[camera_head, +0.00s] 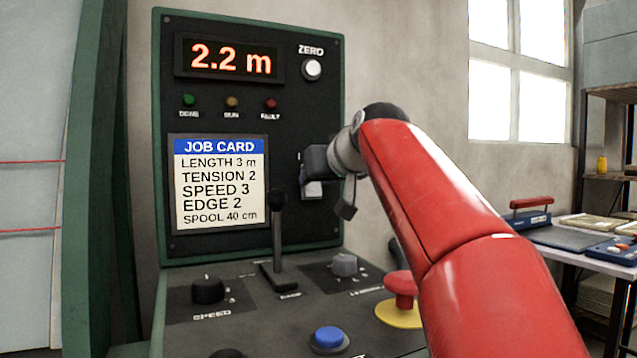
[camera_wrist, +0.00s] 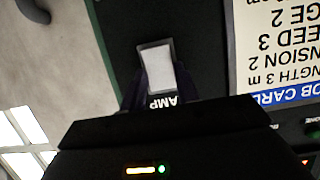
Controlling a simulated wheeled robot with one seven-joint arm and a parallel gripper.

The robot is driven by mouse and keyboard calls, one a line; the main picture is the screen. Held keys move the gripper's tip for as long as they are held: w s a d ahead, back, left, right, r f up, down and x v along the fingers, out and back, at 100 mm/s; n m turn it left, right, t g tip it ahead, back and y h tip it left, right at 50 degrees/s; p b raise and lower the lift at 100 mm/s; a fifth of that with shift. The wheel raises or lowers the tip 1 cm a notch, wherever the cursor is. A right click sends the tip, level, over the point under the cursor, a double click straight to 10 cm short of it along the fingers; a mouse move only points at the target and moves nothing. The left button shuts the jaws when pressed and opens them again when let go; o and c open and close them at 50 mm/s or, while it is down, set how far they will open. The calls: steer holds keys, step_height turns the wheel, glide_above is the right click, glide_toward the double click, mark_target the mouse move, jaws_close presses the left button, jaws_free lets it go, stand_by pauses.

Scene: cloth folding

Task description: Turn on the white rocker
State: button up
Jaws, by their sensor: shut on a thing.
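The white rocker (camera_wrist: 158,68) sits in a grey frame on the dark upright panel (camera_head: 325,80), right of the job card (camera_head: 218,182). In the head view, the lower part of the rocker (camera_head: 312,189) shows just under my gripper (camera_head: 314,165). My gripper is at the panel face, with its dark fingers on either side of the rocker's near end in the wrist view (camera_wrist: 160,92). It is shut on the rocker.
A black lever (camera_head: 278,225) stands left of and below my gripper. The sloping desk holds a speed knob (camera_head: 208,290), a grey knob (camera_head: 344,264), a blue button (camera_head: 329,338) and a red mushroom button (camera_head: 401,286). The display (camera_head: 230,58) reads 2.2 m.

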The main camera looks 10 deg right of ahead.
steer(key=f+t+b, duration=0.1)
steer(key=b, duration=0.3)
steer(key=shift+s+f+t, duration=0.1)
steer(key=shift+t, duration=0.3)
steer(key=shift+y+b, duration=0.3)
steer(key=shift+b, duration=0.3)
steer(key=shift+r, duration=0.3)
steer(key=o, duration=1)
steer(key=shift+s, duration=0.1)
steer(key=b+v, duration=0.1)
steer(key=v, duration=0.6)
steer(key=shift+s, duration=0.35)
